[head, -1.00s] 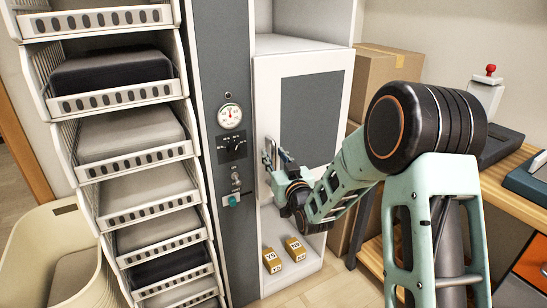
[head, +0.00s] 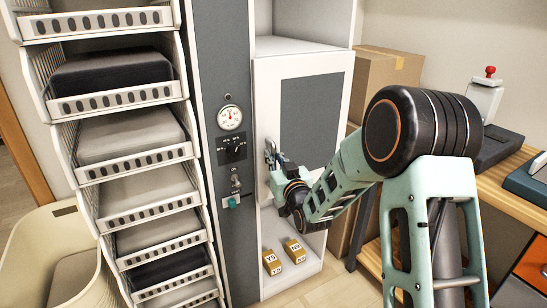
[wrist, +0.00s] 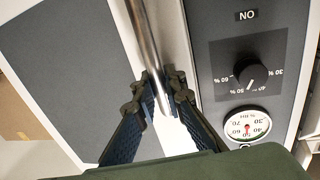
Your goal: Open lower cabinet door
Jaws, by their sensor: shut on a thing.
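The cabinet door (head: 310,115) is white with a grey inset panel, and it looks closed in the head view. Its vertical metal handle (wrist: 148,45) is on the door's left edge, beside the grey control column. In the wrist view the handle runs down between the two fingers of my gripper (wrist: 163,95). My gripper (head: 277,163) is shut on the handle near its lower end. In the head view, my gripper and wrist partly hide the handle.
A grey control column (head: 228,60) with a gauge (head: 230,118) and dial stands left of the door. Small labelled boxes (head: 294,250) sit in the open space below it. A cardboard box (head: 385,75) and a wooden worktop (head: 500,180) are at right; wire bins (head: 130,150) at left.

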